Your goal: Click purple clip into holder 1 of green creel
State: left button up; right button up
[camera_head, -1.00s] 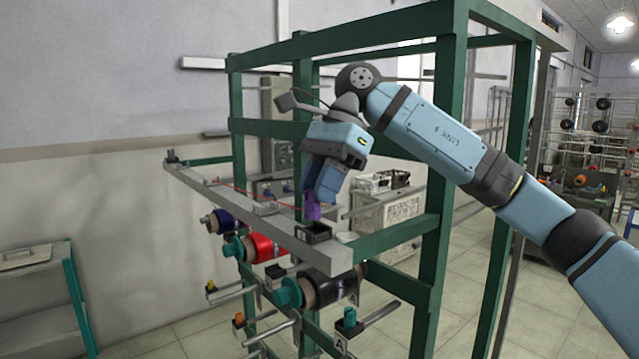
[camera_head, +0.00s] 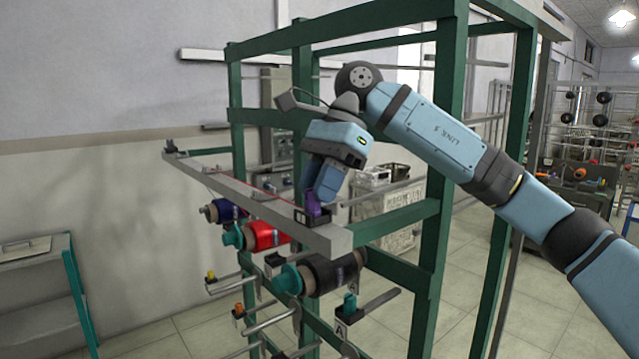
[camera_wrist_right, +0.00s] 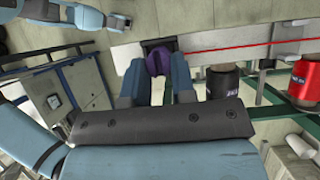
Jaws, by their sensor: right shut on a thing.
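My right gripper (camera_head: 322,200) is over the near end of the grey rail of the green creel (camera_head: 440,150). It is shut on the purple clip (camera_head: 314,207), which also shows between the fingertips in the right wrist view (camera_wrist_right: 158,58). The clip is at a small black holder (camera_head: 328,216) on the rail. In the wrist view the clip overlaps the dark holder (camera_wrist_right: 152,44); I cannot tell whether it is seated.
Below the rail hang a red bobbin (camera_head: 268,235), a dark bobbin (camera_head: 330,272) and a blue bobbin (camera_head: 225,211) on pegs. A red thread (camera_wrist_right: 240,45) runs along the rail. A green-framed shelf (camera_head: 40,275) stands at the left. The floor between is clear.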

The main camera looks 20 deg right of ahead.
jog(key=o, duration=0.9)
